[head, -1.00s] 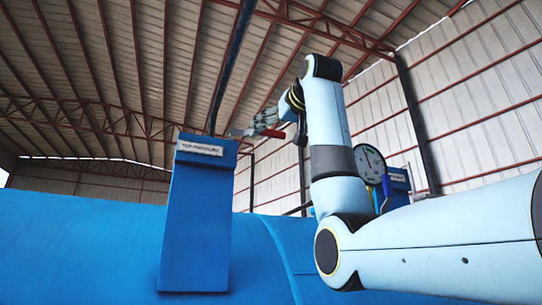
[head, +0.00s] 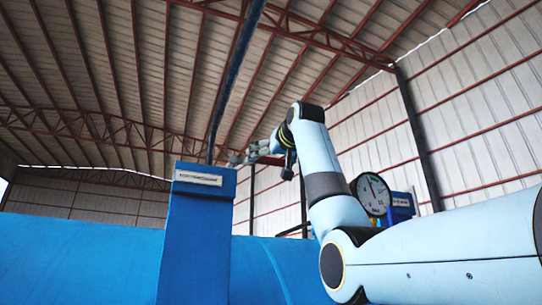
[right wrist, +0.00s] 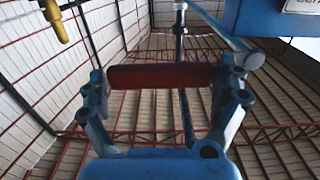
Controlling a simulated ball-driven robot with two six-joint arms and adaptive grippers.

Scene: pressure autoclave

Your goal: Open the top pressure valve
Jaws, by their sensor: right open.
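The top pressure valve's red handle (right wrist: 160,76) lies crosswise in the right wrist view, spanning the gap between the fingers of my right gripper (right wrist: 165,88). The gripper is open, with one finger by each end of the handle. I cannot tell whether they touch. In the head view my right gripper (head: 242,158) is beside the upper right of the blue post (head: 195,240), which bears a white label plate (head: 198,178). I cannot make out the red handle in the head view. My left gripper is not in view.
A pressure gauge (head: 372,194) stands behind my right arm, with another blue labelled box (head: 402,203) beside it. The large blue vessel (head: 75,262) fills the bottom. A dark pipe (head: 232,85) rises above the post. A yellow fitting (right wrist: 52,20) shows in the wrist view.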

